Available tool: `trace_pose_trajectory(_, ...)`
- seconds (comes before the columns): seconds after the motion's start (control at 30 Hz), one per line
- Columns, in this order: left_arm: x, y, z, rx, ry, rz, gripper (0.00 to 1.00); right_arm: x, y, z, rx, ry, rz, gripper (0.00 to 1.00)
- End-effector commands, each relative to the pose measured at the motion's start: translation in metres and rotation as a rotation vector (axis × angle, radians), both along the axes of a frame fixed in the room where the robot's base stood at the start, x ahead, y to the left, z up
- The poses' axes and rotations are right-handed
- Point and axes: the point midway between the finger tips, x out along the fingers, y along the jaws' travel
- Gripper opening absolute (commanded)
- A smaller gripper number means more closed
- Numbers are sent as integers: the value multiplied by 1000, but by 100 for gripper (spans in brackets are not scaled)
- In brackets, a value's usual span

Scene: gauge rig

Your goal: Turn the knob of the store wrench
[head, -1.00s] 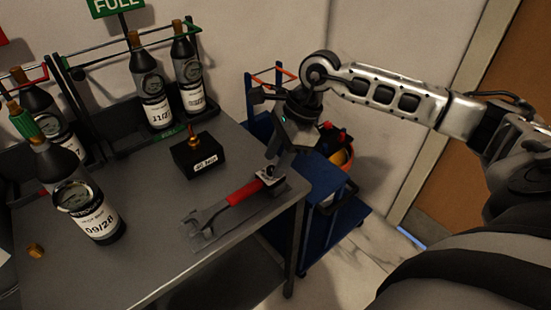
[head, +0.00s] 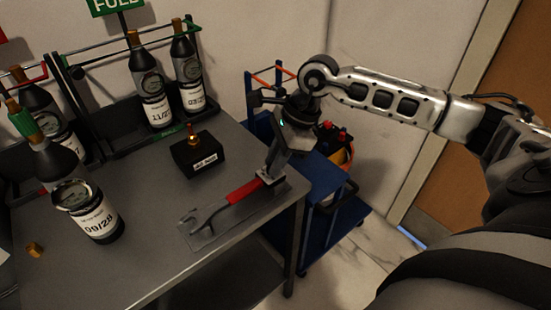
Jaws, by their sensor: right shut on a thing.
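The wrench (head: 243,193) has a red handle and a grey open jaw. It lies on a thin grey plate (head: 218,233) near the table's right front edge, its jaw pointing left. My right gripper (head: 270,178) reaches down to the right end of the red handle and is shut on the wrench there. The gripper hides that end, so I cannot make out the knob. My left gripper is not in view.
A black box (head: 199,155) with a brass fitting stands behind the wrench on the grey table (head: 150,259). A labelled bottle (head: 92,213) stands at left, with more bottles racked behind. A blue cart (head: 335,222) stands right of the table.

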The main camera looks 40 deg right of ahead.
Motion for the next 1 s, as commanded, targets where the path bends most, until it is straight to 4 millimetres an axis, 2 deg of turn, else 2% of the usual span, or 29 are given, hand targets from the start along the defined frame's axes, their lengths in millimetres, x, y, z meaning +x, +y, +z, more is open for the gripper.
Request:
trace_pose_trajectory(0.27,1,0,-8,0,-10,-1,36,-1,1,-2,-1,-4,-181,0)
trace_pose_trajectory(1.0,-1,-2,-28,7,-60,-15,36,-5,6,-2,2,-5,-878,0)
